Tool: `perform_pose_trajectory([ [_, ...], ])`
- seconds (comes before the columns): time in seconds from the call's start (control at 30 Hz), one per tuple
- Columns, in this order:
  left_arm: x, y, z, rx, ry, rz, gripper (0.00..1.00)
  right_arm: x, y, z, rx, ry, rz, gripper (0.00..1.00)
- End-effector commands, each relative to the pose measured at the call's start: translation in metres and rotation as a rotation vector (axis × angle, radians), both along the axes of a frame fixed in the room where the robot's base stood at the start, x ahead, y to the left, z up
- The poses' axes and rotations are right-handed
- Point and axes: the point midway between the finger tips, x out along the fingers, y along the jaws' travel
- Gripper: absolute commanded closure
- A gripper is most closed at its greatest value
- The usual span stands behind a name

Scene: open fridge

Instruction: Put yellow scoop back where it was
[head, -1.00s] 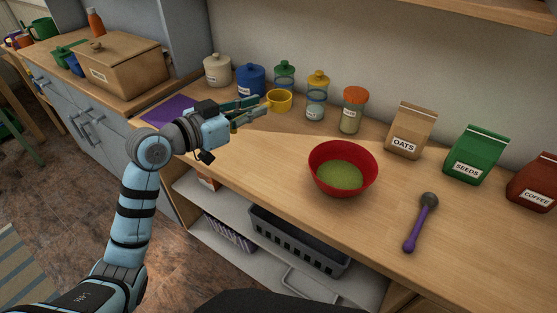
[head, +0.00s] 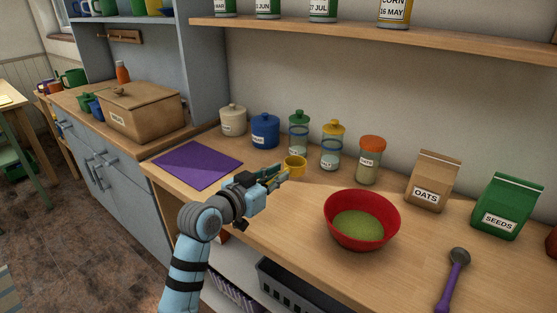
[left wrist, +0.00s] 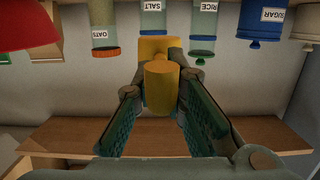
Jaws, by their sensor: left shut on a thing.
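The yellow scoop (head: 294,165) is at the tips of my left gripper (head: 275,176), over the counter in front of the row of jars. In the left wrist view, the scoop's yellow handle (left wrist: 160,92) lies between the two fingers of my left gripper (left wrist: 160,110), which is shut on it. The fingers hide part of the scoop, and its height above the counter is hard to tell. My right gripper is not in view.
Behind the scoop stand a yellow-lidded jar (head: 332,147), a green-lidded jar (head: 299,136) and a blue canister (head: 265,131). A red bowl (head: 338,228) with green contents is to the right. A purple mat (head: 197,164) lies at the left. A shelf (head: 400,35) overhangs the back.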

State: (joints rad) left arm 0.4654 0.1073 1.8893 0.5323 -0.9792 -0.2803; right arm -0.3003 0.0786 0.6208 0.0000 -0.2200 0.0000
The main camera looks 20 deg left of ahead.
Motion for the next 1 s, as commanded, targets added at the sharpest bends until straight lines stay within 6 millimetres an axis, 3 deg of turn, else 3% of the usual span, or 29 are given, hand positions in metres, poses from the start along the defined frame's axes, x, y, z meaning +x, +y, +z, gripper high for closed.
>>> perform_pose_trajectory([
  [0.03,0.0,0.0,-0.025,0.0,0.003,0.0,1.0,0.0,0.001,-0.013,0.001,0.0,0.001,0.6],
  [0.1,0.0,0.0,-0.044,-0.001,0.004,-0.002,1.0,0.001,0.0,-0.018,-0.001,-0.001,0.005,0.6],
  [0.3,0.0,0.0,-0.074,0.0,0.0,-0.001,1.0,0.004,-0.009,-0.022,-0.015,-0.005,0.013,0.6],
  [0.67,0.0,0.0,-0.077,0.001,-0.001,0.0,1.0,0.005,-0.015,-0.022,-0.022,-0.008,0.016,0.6],
  [0.7,0.0,0.0,-0.076,0.001,-0.001,0.0,0.82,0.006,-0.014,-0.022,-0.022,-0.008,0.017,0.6],
  [0.8,0.0,0.0,-0.076,0.001,-0.001,0.0,0.68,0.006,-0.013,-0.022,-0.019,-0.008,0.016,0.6],
  [1.0,0.0,0.0,-0.076,0.001,-0.001,0.0,0.68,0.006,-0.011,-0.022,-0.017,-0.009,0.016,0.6],
])
